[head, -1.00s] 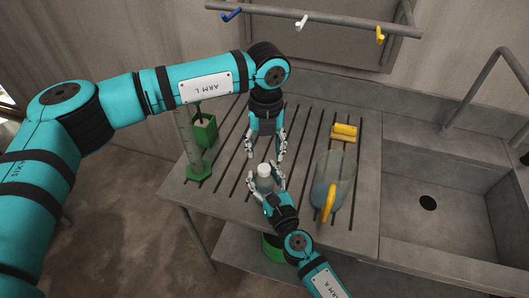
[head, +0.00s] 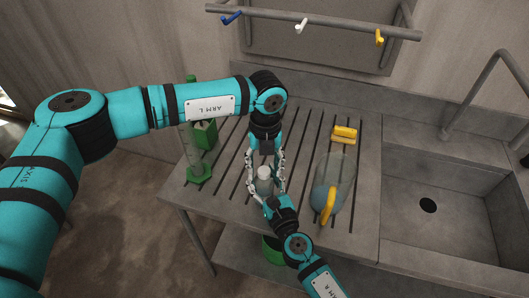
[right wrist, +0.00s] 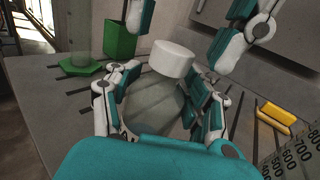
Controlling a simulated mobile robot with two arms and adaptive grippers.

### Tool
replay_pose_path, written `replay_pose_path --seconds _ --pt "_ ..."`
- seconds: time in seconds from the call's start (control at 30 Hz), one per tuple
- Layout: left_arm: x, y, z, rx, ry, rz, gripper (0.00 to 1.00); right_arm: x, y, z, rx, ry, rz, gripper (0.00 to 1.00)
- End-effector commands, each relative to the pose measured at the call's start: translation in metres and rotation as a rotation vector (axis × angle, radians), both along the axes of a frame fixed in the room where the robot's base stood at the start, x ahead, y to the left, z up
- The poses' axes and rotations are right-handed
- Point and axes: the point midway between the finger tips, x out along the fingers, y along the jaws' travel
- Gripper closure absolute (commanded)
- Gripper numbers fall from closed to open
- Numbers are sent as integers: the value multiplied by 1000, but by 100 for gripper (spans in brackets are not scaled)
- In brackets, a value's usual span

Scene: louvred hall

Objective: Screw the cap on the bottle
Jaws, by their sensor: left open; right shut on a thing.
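A clear, greyish bottle (right wrist: 155,105) stands upright on the slatted drainboard, with a white cap (right wrist: 172,58) on its top. In the head view the cap (head: 264,172) is seen from above; whether it is tight I cannot tell. My right gripper (head: 265,190) is shut around the bottle's body from the near side. My left gripper (head: 266,160) comes down from above and behind. Its fingers are spread wide, one on each side of the cap; the right wrist view shows them apart from it.
A clear jug (head: 333,180) with a yellow handle stands close at the right. A yellow block (head: 344,132) lies behind it. A measuring cylinder with a green foot (head: 199,174) and a green container (head: 206,133) stand at the left. The sink (head: 435,200) is far right.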

Motion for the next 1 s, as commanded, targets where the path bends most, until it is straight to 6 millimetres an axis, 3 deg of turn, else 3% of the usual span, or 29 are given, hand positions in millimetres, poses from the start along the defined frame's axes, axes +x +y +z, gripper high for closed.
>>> replay_pose_path --seconds 0.17,0.47,0.87,0.9,0.93,1.0 --pt "0 0 -13 -1 1 0 50 0 0 0 0 1 0 100" --pt "0 0 -15 -1 0 0 50 0 0 0 0 1 0 100" --pt "0 0 -15 -1 0 0 100 0 0 -1 0 1 0 100" --pt "0 0 -15 -1 0 0 100 0 0 -1 0 1 0 100" --pt "0 0 -15 -1 0 0 68 0 0 -1 0 1 0 100" --pt "0 0 -15 -1 0 0 59 0 0 -1 0 1 0 100"
